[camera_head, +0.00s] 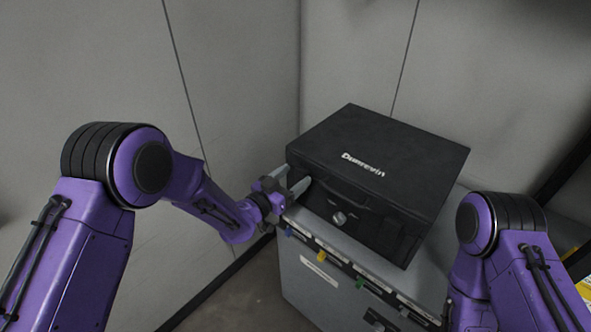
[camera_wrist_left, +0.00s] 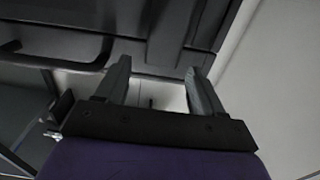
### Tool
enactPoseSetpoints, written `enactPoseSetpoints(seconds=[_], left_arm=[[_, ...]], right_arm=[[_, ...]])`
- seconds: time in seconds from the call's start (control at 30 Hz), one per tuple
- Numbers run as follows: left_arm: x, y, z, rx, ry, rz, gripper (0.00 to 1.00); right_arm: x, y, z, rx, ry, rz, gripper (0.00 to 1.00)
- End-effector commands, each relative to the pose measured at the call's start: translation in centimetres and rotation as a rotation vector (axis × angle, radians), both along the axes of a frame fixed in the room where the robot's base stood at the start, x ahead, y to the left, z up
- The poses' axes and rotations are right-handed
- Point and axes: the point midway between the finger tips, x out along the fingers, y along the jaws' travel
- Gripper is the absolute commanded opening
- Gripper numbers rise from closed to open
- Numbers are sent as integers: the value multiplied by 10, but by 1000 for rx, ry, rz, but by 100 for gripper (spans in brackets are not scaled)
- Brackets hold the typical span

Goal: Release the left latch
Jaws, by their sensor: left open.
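A black case (camera_head: 375,180) with white lettering on its lid lies shut on top of a grey cabinet. My right gripper is out of view; only my right arm shows.
The grey cabinet (camera_head: 312,277) has a front edge with several coloured tabs and labels. Grey wall panels stand close behind and to the left. A yellow item (camera_head: 583,287) is at the right edge. A dark handle-like bar (camera_wrist_left: 55,60) crosses the left wrist view at the left.

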Motion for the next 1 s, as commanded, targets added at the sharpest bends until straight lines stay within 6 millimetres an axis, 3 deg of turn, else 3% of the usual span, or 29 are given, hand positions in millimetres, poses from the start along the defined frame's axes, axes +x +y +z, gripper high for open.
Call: enactPoseSetpoints(seconds=[0.13, 0.4, 0.47, 0.6, 0.63, 0.83, 1.0], left_arm=[[13, -9, 0, -1, 2, 1, 68], [15, -10, -1, 0, 3, 2, 68], [15, -10, -1, 0, 3, 2, 52], [15, -10, -1, 0, 3, 2, 6], [15, -10, -1, 0, 3, 2, 0], [14, -9, -4, -7, -6, 2, 0], [10, -6, -11, -39, -51, 2, 0]], right_arm=[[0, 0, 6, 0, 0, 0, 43], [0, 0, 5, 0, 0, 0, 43], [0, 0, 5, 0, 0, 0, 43], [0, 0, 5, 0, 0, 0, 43], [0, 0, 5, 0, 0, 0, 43], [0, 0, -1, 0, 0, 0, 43], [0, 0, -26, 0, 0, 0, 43]])
